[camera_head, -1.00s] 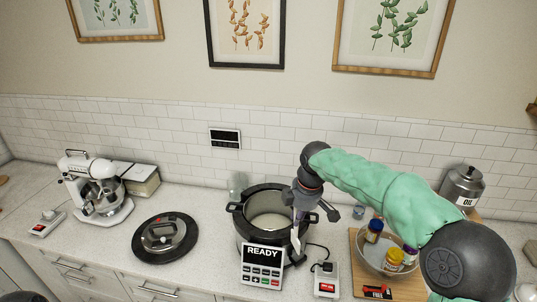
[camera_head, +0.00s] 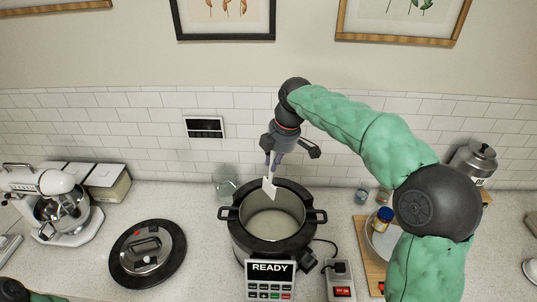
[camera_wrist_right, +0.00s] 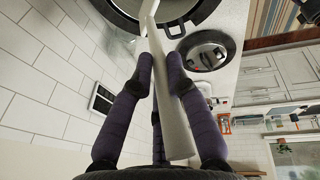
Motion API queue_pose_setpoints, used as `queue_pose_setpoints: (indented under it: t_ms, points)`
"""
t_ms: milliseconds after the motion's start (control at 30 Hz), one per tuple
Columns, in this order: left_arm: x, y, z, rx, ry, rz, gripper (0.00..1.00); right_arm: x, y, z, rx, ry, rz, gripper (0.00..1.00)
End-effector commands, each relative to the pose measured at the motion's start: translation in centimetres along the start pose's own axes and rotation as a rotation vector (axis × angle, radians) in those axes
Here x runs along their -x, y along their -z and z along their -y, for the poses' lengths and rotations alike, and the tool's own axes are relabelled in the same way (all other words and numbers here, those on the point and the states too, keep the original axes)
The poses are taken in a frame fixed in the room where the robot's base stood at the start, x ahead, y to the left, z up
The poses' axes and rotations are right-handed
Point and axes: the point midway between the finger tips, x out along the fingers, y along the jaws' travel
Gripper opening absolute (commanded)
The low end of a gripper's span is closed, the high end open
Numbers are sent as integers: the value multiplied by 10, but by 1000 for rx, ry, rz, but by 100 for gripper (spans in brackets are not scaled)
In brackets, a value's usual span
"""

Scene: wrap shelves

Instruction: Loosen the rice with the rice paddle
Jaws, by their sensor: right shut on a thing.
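My right gripper (camera_head: 274,160) is shut on the white rice paddle (camera_head: 270,187), which points downward. The paddle also shows between the purple fingers in the right wrist view (camera_wrist_right: 172,100). Its lower end is over the back rim of the open black rice cooker (camera_head: 238,238), seemingly above the rice. The pale rice (camera_head: 271,224) shows inside the cooker, with a flat-looking surface. The cooker's front panel reads READY. A bit of my left arm shows at the lower left corner; its gripper is out of view.
The cooker's round lid (camera_head: 140,270) lies on the counter to the left. A stand mixer (camera_head: 50,185) stands further left. A socket box (camera_head: 341,285) with a cable is right of the cooker. A jar with a blue lid (camera_head: 383,217) is partly hidden by my right arm.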

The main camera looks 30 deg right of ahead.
Motion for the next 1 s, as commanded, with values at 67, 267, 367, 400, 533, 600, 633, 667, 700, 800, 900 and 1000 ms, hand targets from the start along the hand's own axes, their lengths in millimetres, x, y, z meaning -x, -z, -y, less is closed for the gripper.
queue_pose_setpoints:
  t_ms: [67, 267, 367, 400, 533, 600, 633, 667, 700, 800, 900, 1000]
  points:
    - [-8, 0, 3, 0, 0, 0, 52, -8, -1, 4, 1, 1, 0, 0]
    - [-23, 1, 8, 0, 0, -1, 52, -23, -2, 14, 1, 2, 0, 0]
    - [-30, 2, 11, 0, 0, -1, 52, -30, -2, 18, 0, 1, 0, 0]
    - [-33, 2, 12, 0, 0, -1, 52, -32, -3, 20, 0, 1, 0, 0]
    - [-43, 2, 15, 0, 0, -1, 52, -42, -4, 26, 0, 1, 0, 0]
    - [-48, 2, 17, 0, 0, -1, 52, -46, -4, 30, 0, 2, 0, 0]
    - [-49, 2, 18, 0, 0, -1, 52, -49, -4, 30, 0, 2, 0, 0]
    - [-50, 2, 18, 0, 0, -1, 52, -51, -5, 30, 0, 3, 1, 0]
    - [-52, 3, 18, 0, 0, -1, 52, -54, -6, 30, 0, 3, 1, 0]
    - [-57, 3, 20, 0, 0, -1, 52, -62, -7, 30, -1, 2, 0, 0]
    - [-62, 3, 22, 0, 0, -1, 52, -71, -9, 30, -1, 1, 0, 0]
    - [-67, 3, 24, 0, 0, -1, 52, -79, -11, 30, -1, 2, 0, 0]
